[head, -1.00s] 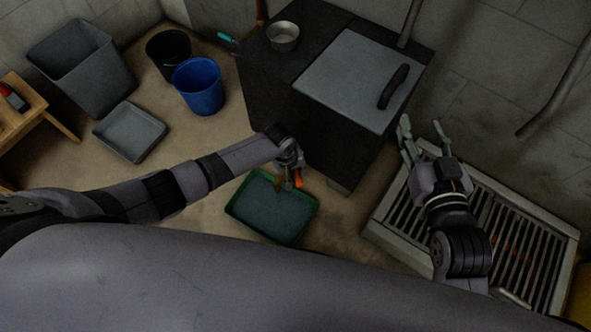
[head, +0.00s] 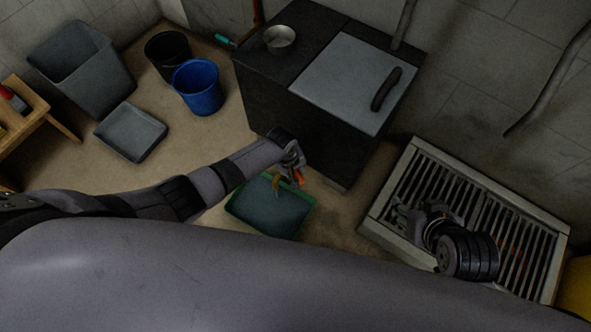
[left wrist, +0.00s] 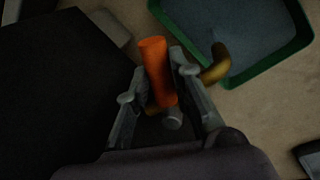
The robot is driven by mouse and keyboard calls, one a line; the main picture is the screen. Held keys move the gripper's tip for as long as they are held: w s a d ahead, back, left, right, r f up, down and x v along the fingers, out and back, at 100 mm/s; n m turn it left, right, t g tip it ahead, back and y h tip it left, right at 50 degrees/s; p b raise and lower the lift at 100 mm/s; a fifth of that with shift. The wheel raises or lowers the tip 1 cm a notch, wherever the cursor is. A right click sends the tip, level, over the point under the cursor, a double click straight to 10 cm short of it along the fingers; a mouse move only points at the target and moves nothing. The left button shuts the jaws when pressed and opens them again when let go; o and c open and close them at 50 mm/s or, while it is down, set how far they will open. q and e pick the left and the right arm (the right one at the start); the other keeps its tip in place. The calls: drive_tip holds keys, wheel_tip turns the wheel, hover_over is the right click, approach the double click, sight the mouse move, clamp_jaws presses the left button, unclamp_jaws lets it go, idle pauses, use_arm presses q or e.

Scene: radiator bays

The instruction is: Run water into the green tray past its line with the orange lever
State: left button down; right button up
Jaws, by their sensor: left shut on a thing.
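My left gripper (head: 298,175) is shut on the orange lever (head: 297,178), beside the dark cabinet. In the left wrist view, the lever (left wrist: 158,70) stands between the two fingers (left wrist: 166,88). A brass spout (left wrist: 217,66) is just right of the fingers and reaches over the rim of the green tray (left wrist: 268,72). The green tray (head: 306,223) is on the floor below, with a blue-grey surface inside. I cannot make out its line or tell whether water is running. My right gripper (head: 403,216) is over the floor grate, its fingers too dark to read.
The dark cabinet (head: 268,98) carries a metal bowl (head: 279,38) and a grey lid with a black handle (head: 385,89). A slatted grate (head: 500,215) lies at right. Blue (head: 198,88) and black buckets, a grey bin and a grey tray (head: 131,132) stand at left.

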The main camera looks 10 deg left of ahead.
use_arm(q)
drive_tip(key=shift+w+d+n+p, duration=0.25)
drive_tip(key=shift+d+n+p, duration=0.25)
drive_tip(key=shift+n, duration=0.3)
drive_tip(key=shift+w+d+n+t+y, duration=0.1)
drive_tip(key=shift+w+d+n+y, duration=0.2)
drive_tip(key=shift+n, duration=0.45)
drive_tip(key=shift+w+d+n+t+y, duration=0.15)
drive_tip(key=shift+w+n, duration=0.25)
drive_tip(key=shift+n, duration=0.3)
drive_tip(key=shift+w+d+n+t+y, duration=0.1)
drive_tip(key=shift+w+d+n, duration=0.2)
drive_tip(key=shift+n, duration=0.45)
use_arm(e)
drive_tip(key=s+d+f+g, duration=0.1)
drive_tip(key=s+d+g, duration=0.1)
drive_tip(key=s, duration=0.4)
drive_tip(key=shift+g+h, duration=0.4)
drive_tip(key=shift+g, duration=0.2)
use_arm(q)
drive_tip(key=shift+w+a, duration=0.1)
drive_tip(key=shift+w, duration=0.05)
use_arm(e)
drive_tip(key=shift+a, duration=0.1)
use_arm(q)
drive_tip(key=c, duration=1.4)
unclamp_jaws()
use_arm(e)
drive_tip(key=shift+w, duration=0.1)
